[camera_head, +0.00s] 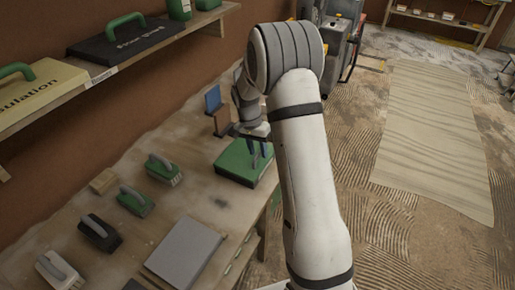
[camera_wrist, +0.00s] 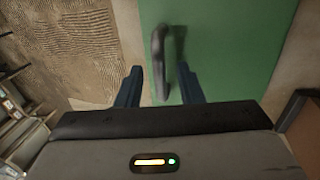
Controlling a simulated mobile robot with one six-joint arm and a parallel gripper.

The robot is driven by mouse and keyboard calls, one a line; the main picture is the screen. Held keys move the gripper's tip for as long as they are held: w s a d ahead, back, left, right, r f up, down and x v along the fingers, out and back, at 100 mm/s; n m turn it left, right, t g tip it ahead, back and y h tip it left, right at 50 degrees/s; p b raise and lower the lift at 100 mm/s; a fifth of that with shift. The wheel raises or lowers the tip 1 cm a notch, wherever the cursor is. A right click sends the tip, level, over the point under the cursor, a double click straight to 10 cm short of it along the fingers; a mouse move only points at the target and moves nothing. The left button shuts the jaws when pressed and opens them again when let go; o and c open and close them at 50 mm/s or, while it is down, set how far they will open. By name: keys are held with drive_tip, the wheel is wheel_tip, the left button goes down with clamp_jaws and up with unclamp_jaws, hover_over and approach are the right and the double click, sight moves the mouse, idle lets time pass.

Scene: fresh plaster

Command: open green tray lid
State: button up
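The green tray (camera_head: 243,163) with its flat green lid sits near the right end of the workbench in the head view. In the wrist view the green lid (camera_wrist: 235,45) fills the upper right, and a dark grey handle (camera_wrist: 159,62) stands on it near its left edge. My gripper (camera_head: 260,150) is over the tray with its fingers pointing down. In the wrist view my gripper (camera_wrist: 160,80) has its two blue fingers spread apart, with the handle between and slightly beyond them. I cannot tell whether the fingers touch it.
Several handled tools, including a green-bodied one (camera_head: 136,201), stand on the workbench (camera_head: 215,205) left of the tray. A grey flat panel (camera_head: 185,252) lies in front. A blue and brown block (camera_head: 216,110) stands behind the tray. A shelf (camera_head: 100,75) with cases runs above, left.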

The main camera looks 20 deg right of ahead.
drive_tip(key=shift+c, duration=0.3)
clamp_jaws()
drive_tip(key=shift+d+r, duration=0.1)
